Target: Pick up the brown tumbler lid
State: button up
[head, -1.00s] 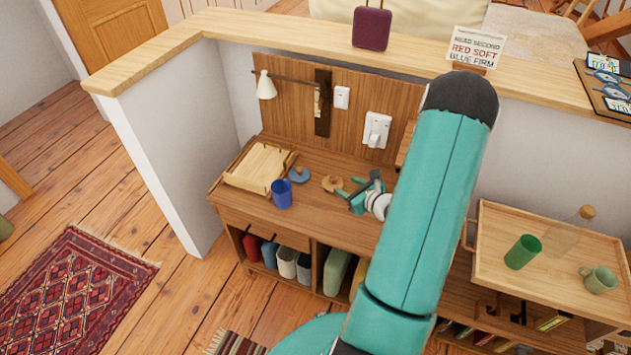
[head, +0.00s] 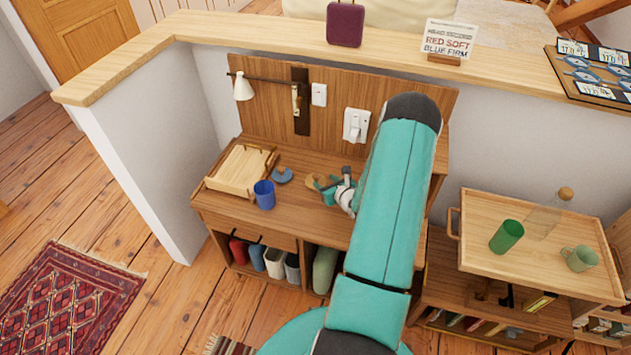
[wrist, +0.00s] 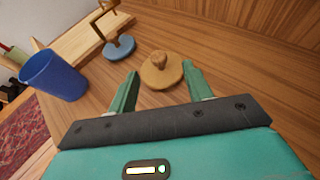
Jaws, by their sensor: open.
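The brown tumbler lid (wrist: 161,71) is a round tan disc with a small knob, lying on the wooden desk top. In the wrist view it sits between and just beyond the fingertips of my gripper (wrist: 158,82), which is open and empty. In the head view my gripper (head: 328,190) is over the desk, and the lid (head: 312,182) is partly hidden behind it. A blue lid (wrist: 119,48) lies on the desk to the left, also visible in the head view (head: 282,175).
A blue tumbler (wrist: 53,76) stands left of the lids. A light wooden tray (head: 240,170) lies at the desk's left. A wooden back panel (wrist: 230,25) rises behind. A side tray (head: 480,255) with a green tumbler (head: 506,236) is to the right.

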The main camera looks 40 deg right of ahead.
aim_at(315, 174)
jog(key=x, duration=0.4)
jog(key=shift+w, duration=0.4)
jog(key=shift+c, duration=0.4)
jog(key=c, duration=1)
jog(key=shift+r, duration=0.15)
